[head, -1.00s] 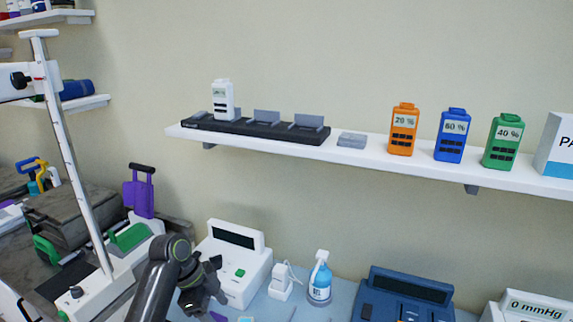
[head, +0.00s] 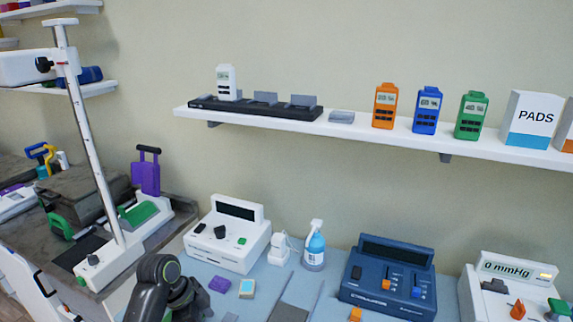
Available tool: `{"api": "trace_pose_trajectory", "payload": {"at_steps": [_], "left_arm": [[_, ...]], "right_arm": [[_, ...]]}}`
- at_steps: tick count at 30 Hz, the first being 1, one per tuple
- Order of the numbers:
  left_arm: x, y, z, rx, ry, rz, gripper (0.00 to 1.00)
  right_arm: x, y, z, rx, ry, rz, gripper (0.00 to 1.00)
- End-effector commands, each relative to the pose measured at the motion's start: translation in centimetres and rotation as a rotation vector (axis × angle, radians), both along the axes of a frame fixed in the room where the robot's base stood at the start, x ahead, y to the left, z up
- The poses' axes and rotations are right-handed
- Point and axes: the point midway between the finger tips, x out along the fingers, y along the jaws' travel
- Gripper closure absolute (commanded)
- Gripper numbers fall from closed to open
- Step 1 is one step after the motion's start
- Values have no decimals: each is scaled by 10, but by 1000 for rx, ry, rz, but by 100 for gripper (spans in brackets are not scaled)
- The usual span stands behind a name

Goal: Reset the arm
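My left arm's dark gripper (head: 190,299) is low in the head view, left of centre, in front of the white console (head: 228,236). Its fingers are partly hidden by the arm and partly cut off by the lower edge, so I cannot tell whether it is open or shut. Nothing held shows. My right gripper is not in view.
A blue table (head: 330,283) holds a purple block (head: 220,285), a spray bottle (head: 314,247), a blue console (head: 388,277) and a pressure unit (head: 515,288). Above, a wall shelf (head: 360,126) carries a dark charging dock (head: 255,109) and coloured units. A white post (head: 90,135) stands left.

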Motion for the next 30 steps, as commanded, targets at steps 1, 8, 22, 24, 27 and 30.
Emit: {"api": "trace_pose_trajectory", "payload": {"at_steps": [1,8,22,24,27,30], "left_arm": [[-8,3,-8,5,6,34,37],[-54,24,-43,45,26,268,37],[-220,86,-75,137,-6,1025,37],[-238,93,-71,143,-18,1104,37],[-259,100,-64,148,-35,1199,37],[-277,106,-57,152,-52,1279,37]], "right_arm": [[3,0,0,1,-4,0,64],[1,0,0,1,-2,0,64],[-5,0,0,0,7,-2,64],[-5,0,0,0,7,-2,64],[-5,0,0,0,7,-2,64],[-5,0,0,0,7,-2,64]]}}
